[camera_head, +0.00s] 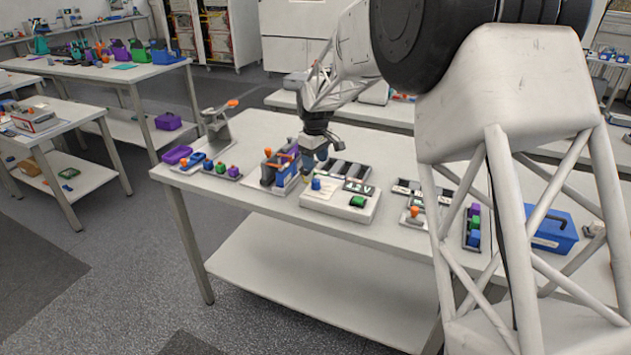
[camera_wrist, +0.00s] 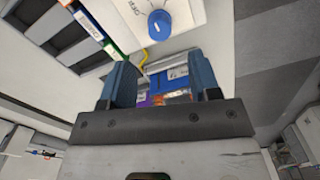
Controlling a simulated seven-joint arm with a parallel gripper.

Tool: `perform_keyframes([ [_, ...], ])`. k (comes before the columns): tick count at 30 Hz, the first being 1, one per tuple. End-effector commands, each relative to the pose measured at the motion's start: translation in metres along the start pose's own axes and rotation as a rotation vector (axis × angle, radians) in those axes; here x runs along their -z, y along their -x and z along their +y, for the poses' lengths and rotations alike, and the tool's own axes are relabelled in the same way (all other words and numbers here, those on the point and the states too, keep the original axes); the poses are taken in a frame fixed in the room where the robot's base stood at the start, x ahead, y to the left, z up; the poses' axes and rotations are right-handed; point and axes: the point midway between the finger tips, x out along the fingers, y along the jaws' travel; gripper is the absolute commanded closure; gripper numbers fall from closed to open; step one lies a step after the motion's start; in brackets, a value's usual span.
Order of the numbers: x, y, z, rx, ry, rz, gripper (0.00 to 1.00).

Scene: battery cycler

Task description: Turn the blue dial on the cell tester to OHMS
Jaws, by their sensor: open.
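The cell tester (camera_head: 332,207) is a flat white box on the workbench, with a blue dial (camera_head: 316,184) at its left and a green knob (camera_head: 357,201) at its right. In the wrist view the blue dial (camera_wrist: 160,22) stands near the top centre on the white face, beside printed labels; one seems to read OFF, and I cannot make out the pointer's setting. My gripper (camera_head: 312,166) is above and behind the tester, close to the dial but apart from it. In the wrist view my gripper (camera_wrist: 165,82) has its two blue-grey fingers spread, with nothing held between them.
A blue and orange device (camera_head: 280,167) stands just left of the tester. A dark tray with slots (camera_head: 348,170) lies behind it. A purple bin (camera_head: 177,155) and small coloured parts are farther left. A blue box (camera_head: 550,229) is at the right. The bench's front strip is clear.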

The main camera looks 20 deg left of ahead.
Motion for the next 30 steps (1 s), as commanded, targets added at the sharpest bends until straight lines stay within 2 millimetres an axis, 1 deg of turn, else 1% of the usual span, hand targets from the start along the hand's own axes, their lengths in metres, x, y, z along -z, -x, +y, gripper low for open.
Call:
perform_keyframes([
  [8,-0.001,-0.001,0.0,0.0,-0.001,0.0,0.43],
  [14,-0.001,-0.009,0.0,0.001,-0.001,-0.001,0.43],
  [30,-0.001,-0.068,0.0,0.0,-0.001,-0.001,0.43],
])
